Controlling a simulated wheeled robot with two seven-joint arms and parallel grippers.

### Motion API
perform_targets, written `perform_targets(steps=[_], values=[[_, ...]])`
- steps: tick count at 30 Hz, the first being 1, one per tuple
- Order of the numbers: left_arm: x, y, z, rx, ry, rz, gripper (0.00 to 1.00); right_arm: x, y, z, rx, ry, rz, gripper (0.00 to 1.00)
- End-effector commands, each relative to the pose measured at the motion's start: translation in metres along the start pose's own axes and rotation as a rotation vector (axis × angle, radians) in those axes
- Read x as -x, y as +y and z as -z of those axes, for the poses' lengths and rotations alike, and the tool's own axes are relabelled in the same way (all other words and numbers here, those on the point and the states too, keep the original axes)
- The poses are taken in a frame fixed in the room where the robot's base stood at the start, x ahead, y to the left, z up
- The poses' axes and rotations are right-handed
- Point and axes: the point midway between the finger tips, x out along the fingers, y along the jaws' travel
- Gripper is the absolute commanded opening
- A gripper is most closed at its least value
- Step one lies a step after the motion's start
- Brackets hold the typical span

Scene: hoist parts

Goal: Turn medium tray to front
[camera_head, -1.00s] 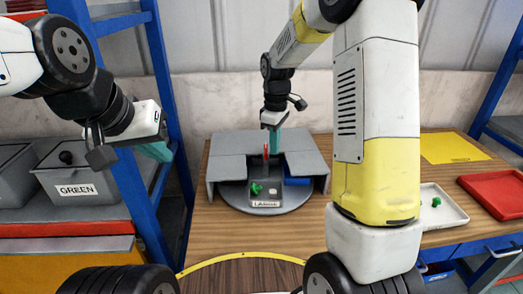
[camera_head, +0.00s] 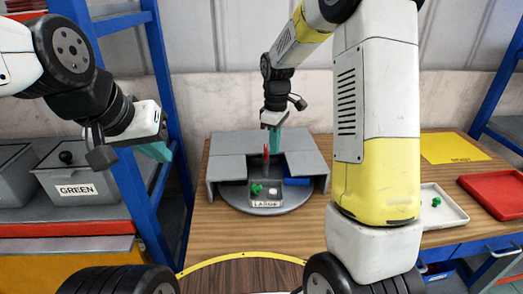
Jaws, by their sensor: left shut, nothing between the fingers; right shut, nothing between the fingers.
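A grey round turntable (camera_head: 285,207) stands on the wooden table, partly under a grey cover (camera_head: 228,143). A grey tray labelled "LARGE" (camera_head: 266,204) sits at its front opening, with a green part and a whitish part in it. A blue tray (camera_head: 297,182) shows partly under the cover to the right. A red upright piece (camera_head: 266,151) stands near the middle. I cannot tell which tray is the medium one. My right gripper (camera_head: 274,140) is shut and points down just behind and beside the red piece. My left gripper (camera_head: 158,151) is shut in the air left of the table.
On the right lie a white tray (camera_head: 440,205) with a green part, a red tray (camera_head: 492,194) and a yellow sheet (camera_head: 452,148). The table front is clear.

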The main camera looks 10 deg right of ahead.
Motion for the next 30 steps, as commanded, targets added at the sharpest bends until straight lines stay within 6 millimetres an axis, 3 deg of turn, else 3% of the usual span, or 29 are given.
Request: perform_targets(steps=[11,22,30], values=[[0.000,0.000,0.000,0.000,0.000,0.000,0.00,-0.001,0.000,0.000,0.000,0.000,0.000,0.00],[0.000,0.000,0.000,0.000,0.000,0.000,0.00,-0.022,0.000,0.000,0.000,-0.001,0.001,0.00],[0.000,0.000,0.000,0.000,0.000,0.000,0.00,-0.024,0.000,0.000,0.000,0.000,0.000,0.00]])
